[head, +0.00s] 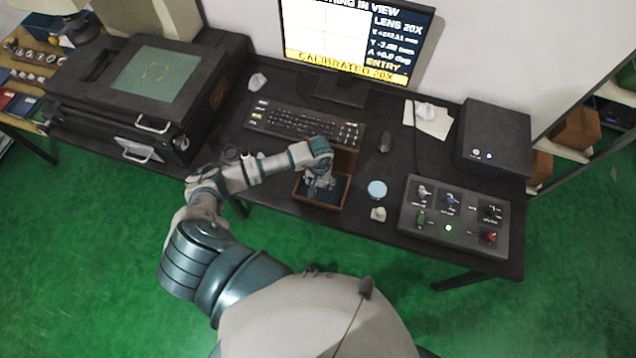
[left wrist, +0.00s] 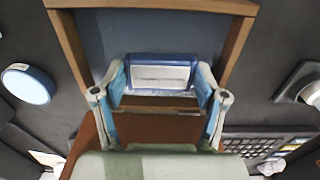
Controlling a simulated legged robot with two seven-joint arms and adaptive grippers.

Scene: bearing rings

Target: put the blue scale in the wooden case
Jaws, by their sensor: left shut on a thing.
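The wooden case (head: 317,204) stands open on the desk below the keyboard, its brown lid (head: 346,160) raised at the back. In the left wrist view, its wooden rim (left wrist: 66,48) surrounds a dark blue lining. My left gripper (head: 320,184) points down into the case. In the left wrist view, my left gripper (left wrist: 161,84) is shut on the blue scale (left wrist: 161,74), a blue block with a pale silver face, one finger at each end. The scale is within the case's outline; I cannot tell whether it touches the lining. My right gripper is not in view.
A round light-blue disc (head: 377,189) and a small pale lump (head: 378,214) lie right of the case. A control box (head: 454,222) with switches stands further right. The keyboard (head: 303,124) and mouse (head: 385,142) are behind. A large black machine (head: 125,95) fills the left.

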